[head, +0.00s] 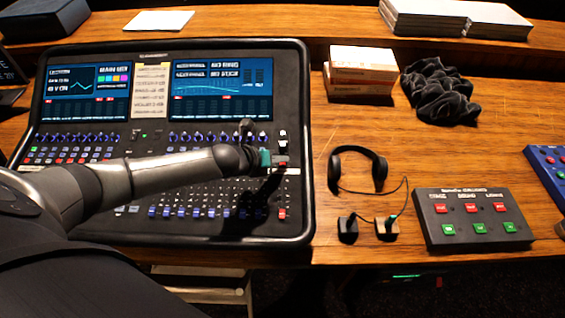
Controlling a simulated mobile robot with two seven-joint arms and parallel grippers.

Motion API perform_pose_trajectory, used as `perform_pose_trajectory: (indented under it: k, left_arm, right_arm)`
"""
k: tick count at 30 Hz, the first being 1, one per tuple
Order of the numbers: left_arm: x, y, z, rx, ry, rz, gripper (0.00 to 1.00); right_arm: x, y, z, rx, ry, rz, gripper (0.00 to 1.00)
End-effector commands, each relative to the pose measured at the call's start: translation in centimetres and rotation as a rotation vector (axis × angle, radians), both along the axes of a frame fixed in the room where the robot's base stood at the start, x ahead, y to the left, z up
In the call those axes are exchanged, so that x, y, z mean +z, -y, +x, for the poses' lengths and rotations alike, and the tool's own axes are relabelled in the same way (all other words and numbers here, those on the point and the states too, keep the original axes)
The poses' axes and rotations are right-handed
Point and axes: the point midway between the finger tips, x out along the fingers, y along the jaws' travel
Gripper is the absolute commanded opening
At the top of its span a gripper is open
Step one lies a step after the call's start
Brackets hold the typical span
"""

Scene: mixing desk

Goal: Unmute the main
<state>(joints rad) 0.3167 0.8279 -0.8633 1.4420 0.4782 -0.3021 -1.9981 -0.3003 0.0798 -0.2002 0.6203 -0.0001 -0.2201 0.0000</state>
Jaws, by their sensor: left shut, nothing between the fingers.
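The mixing desk (313,150) is a large black console on the wooden table, with two screens on top and rows of knobs, buttons and faders below. My left gripper (265,158) is shut and empty over the right part of the console. Its tip is close to the small buttons (282,160) at the console's right edge; I cannot tell whether it touches them. A red fader cap (282,214) is below them at the lower right. The lettering on the buttons is too small to read. My right gripper is not in view.
Black headphones (358,154) lie right of the console, with small boxes (362,70) and a dark cloth (440,90) behind. A black box with red and green buttons (474,246) sits at the front right. Bare wood (510,120) lies between.

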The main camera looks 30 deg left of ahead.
Motion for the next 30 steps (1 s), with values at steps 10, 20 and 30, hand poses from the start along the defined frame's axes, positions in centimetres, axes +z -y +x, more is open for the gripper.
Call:
perform_pose_trajectory:
  k: [10,20,30]
  left_arm:
    - [-0.09,-0.05,0.02,0.001,0.000,0.001,0.00]
    - [-0.49,-0.08,0.07,0.000,0.001,0.002,0.00]
    - [-0.71,-0.09,0.05,0.002,-0.001,0.001,0.00]
  right_arm:
    - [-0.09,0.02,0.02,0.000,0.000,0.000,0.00]
    - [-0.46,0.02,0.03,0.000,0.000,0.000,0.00]
    - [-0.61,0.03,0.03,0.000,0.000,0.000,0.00]
